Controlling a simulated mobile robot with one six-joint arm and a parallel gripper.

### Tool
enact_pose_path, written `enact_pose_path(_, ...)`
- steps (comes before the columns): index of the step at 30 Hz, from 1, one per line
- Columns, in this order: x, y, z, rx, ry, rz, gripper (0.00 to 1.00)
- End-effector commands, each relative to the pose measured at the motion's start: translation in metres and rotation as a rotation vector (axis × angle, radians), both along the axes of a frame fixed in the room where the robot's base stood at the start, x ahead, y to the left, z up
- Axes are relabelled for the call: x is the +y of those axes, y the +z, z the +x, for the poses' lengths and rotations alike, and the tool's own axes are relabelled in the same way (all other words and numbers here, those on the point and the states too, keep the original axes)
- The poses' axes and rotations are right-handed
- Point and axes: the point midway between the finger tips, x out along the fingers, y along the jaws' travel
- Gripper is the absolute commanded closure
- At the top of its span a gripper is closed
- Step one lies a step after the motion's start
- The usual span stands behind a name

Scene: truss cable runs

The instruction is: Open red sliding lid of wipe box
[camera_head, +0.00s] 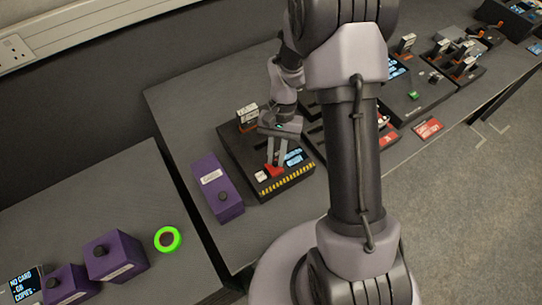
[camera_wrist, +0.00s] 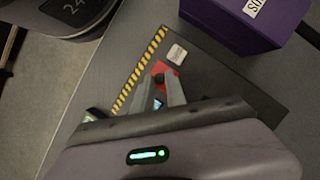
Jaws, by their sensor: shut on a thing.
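A small red part (camera_head: 275,172) sits on a dark panel box (camera_head: 240,163) with a yellow-and-black striped front edge. My gripper (camera_head: 276,163) points down at it, with its two grey fingers shut on the red part. In the wrist view the red part (camera_wrist: 161,66) shows between and just beyond the fingertips of my gripper (camera_wrist: 165,84). The fingers hide some of it. I cannot tell whether this part is the wipe box's lid, or how far any lid stands open. No wipe box label is readable.
A purple box (camera_head: 217,188) stands just left of the panel, close by. A pale square (camera_wrist: 177,53) lies near the red part. More purple boxes (camera_head: 115,256) and a green ring (camera_head: 168,239) are on the left table. Other dark panels (camera_head: 415,90) continue to the right.

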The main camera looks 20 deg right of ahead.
Motion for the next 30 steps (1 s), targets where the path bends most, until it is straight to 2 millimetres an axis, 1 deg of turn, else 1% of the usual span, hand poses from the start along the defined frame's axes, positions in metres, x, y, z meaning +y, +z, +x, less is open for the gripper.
enact_pose_path(2, 0.0, 0.0, 0.001, -0.002, 0.0, 0.0, 1.0)
enact_pose_path(3, 0.0, 0.0, 0.001, -0.002, 0.0, 0.0, 0.77)
enact_pose_path(5, 0.0, 0.0, 0.001, -0.002, 0.0, 0.0, 0.66)
enact_pose_path(6, 0.0, 0.0, 0.0, -0.001, 0.0, 0.0, 0.62)
enact_pose_path(14, 0.0, 0.001, 0.0, -0.001, 0.0, 0.0, 0.62)
enact_pose_path(17, -0.001, 0.008, 0.003, -0.002, 0.0, 0.0, 0.62)
enact_pose_path(20, -0.005, 0.029, 0.01, -0.003, -0.002, 0.0, 0.62)
enact_pose_path(24, -0.014, 0.068, 0.023, -0.005, -0.002, -0.001, 0.62)
enact_pose_path(30, -0.025, 0.121, 0.042, -0.004, -0.001, -0.001, 0.62)
